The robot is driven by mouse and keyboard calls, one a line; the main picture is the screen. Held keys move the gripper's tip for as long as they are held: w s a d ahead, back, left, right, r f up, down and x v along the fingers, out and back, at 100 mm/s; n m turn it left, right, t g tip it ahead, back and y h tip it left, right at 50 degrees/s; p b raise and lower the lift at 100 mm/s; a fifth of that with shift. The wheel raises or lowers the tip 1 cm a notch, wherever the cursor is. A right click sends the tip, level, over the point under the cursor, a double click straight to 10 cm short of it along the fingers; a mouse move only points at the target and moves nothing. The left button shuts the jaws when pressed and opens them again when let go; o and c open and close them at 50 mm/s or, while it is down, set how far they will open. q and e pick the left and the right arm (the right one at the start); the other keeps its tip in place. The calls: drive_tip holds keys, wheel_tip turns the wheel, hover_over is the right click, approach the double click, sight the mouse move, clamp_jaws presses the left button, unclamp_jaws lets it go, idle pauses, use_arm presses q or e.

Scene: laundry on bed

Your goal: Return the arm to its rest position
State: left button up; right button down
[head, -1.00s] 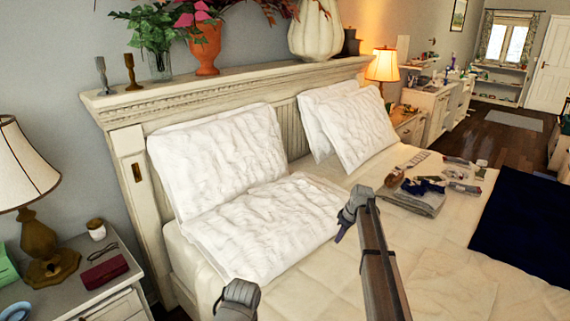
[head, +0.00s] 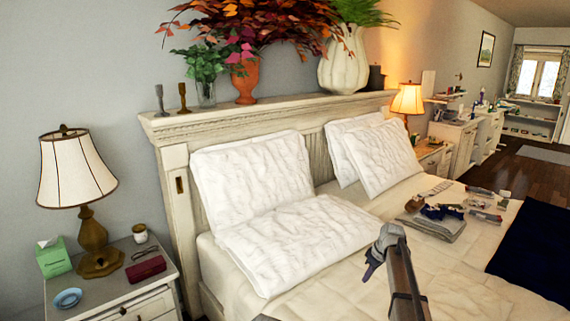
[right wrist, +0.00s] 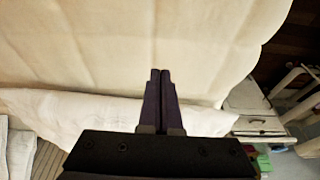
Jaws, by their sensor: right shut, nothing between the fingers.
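My right gripper (head: 370,268) is at the end of the arm that rises from the bottom of the head view, over the bed (head: 330,300). In the right wrist view its two dark fingers (right wrist: 157,90) are together with nothing between them. It is apart from the pillows in the head view.
White pillows (head: 290,240) lean and lie by the headboard (head: 177,160). A folded grey cloth (head: 437,228) with small items lies on the bed, beside a dark blue cover (head: 535,255). A nightstand (head: 100,293) with a lamp (head: 77,175) stands at left.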

drive_tip(key=s+a+m+g+h+p, duration=0.1)
drive_tip(key=s+a+g+p, duration=0.1)
drive_tip(key=s+a, duration=1.3)
use_arm(q)
drive_tip(key=r, duration=0.2)
drive_tip(key=r+p, duration=0.1)
drive_tip(key=shift+w+r, duration=0.1)
drive_tip(key=shift+w, duration=0.15)
use_arm(e)
drive_tip(key=s+a+r+m+h, duration=0.1)
drive_tip(key=s+a, duration=0.3)
drive_tip(key=s, duration=0.7)
drive_tip(key=s+a+r+m+h, duration=0.1)
drive_tip(key=s+a, duration=0.3)
drive_tip(key=s, duration=0.8)
drive_tip(key=shift+s+r+m+g, duration=0.25)
drive_tip(key=shift+m+g, duration=0.15)
drive_tip(key=shift+m, duration=0.1)
use_arm(q)
drive_tip(key=shift+d, duration=0.15)
